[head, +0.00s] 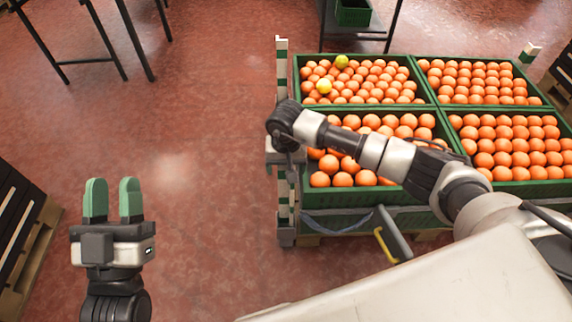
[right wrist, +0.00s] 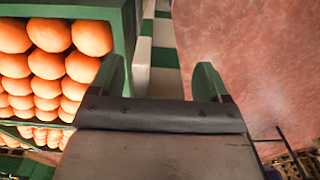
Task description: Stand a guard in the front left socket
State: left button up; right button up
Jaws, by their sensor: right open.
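A green-and-white striped guard (head: 283,200) stands upright at the front left corner of the crates, its upper part hidden behind my right gripper (head: 284,158). In the right wrist view a striped guard (right wrist: 163,55) shows between the two fingers of my right gripper (right wrist: 160,80), beside a crate corner. The fingers are open; I cannot tell whether they touch it. The front left socket (head: 287,238) is at the guard's foot, mostly covered. My left gripper (head: 113,200) is open and empty above the floor.
Green crates of oranges, such as the back left crate (head: 350,104), stand in a block; two yellowish fruits lie in that one. A guard top (head: 530,50) shows at the back right. A dark pallet (head: 25,235) is at the left. The red floor (head: 190,130) between is clear.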

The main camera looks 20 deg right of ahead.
notch_tip(320, 180, up, 10)
jog(key=p, duration=0.2)
jog(key=shift+f+p, duration=0.2)
jog(key=shift+p, duration=0.2)
pick_arm(q)
notch_tip(320, 180, down, 8)
jog(key=w+a+g+y, duration=0.1)
jog(key=g+y, duration=0.1)
jog(key=g, duration=0.5)
jog(key=shift+f+g+y, duration=0.15)
jog(key=shift+g+y, duration=0.15)
pick_arm(e)
jog(key=shift+r, duration=0.65)
pick_arm(q)
jog(key=shift+w+a, duration=0.1)
jog(key=shift+w, duration=0.05)
